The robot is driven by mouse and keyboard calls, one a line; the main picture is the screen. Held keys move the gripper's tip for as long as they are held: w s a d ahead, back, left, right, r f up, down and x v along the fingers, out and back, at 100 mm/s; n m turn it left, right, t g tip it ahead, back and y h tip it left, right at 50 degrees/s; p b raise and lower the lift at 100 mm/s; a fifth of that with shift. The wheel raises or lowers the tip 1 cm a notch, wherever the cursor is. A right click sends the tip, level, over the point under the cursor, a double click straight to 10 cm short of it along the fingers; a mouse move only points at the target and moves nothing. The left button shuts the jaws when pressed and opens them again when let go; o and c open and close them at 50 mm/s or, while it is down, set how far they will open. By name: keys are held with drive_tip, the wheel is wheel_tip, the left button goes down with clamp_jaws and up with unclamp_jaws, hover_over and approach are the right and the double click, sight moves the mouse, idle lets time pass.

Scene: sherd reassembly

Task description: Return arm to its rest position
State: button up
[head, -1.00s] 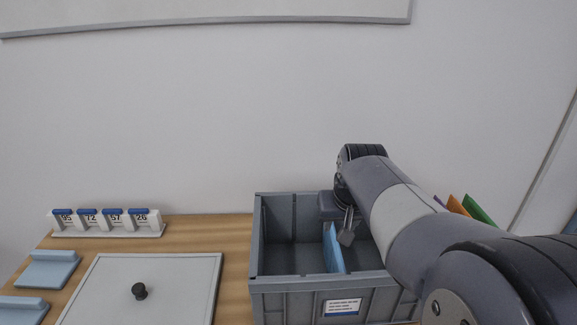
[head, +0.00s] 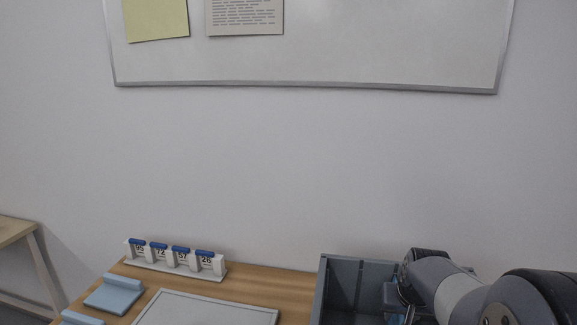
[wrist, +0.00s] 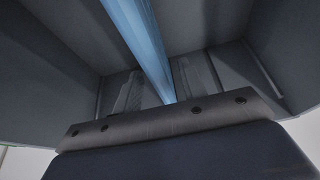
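My gripper (head: 406,312) reaches down into the grey bin (head: 340,266) at the lower right of the head view, and my arm partly covers the bin. In the wrist view its two grey fingers (wrist: 156,92) stand apart, with a light blue panel (wrist: 142,38) showing between and beyond them. I see no contact between the fingers and the panel. The bin's dark grey walls surround the gripper in the wrist view. The bin's front and right parts are out of view or hidden in the head view.
A wooden table (head: 255,277) carries a white rack (head: 178,266) with numbered blue-topped tags, a light blue holder (head: 114,294) and a pale board (head: 205,310). A whiteboard (head: 310,60) hangs on the wall. Another table (head: 15,230) stands at the far left.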

drive_tip(key=shift+f, duration=0.1)
drive_tip(key=shift+f+b, duration=0.45)
drive_tip(key=shift+b, duration=0.05)
drive_tip(key=p+v, duration=0.1)
drive_tip(key=v, duration=0.9)
drive_tip(key=shift+s+r, duration=0.15)
drive_tip(key=shift+r, duration=0.1)
drive_tip(key=b+x, duration=0.1)
drive_tip(key=x, duration=0.9)
drive_tip(key=shift+f, duration=0.4)
wheel_tip(320, 180, up, 9)
drive_tip(key=p, duration=0.7)
drive_tip(key=shift+r, duration=0.15)
drive_tip(key=shift+a, duration=0.1)
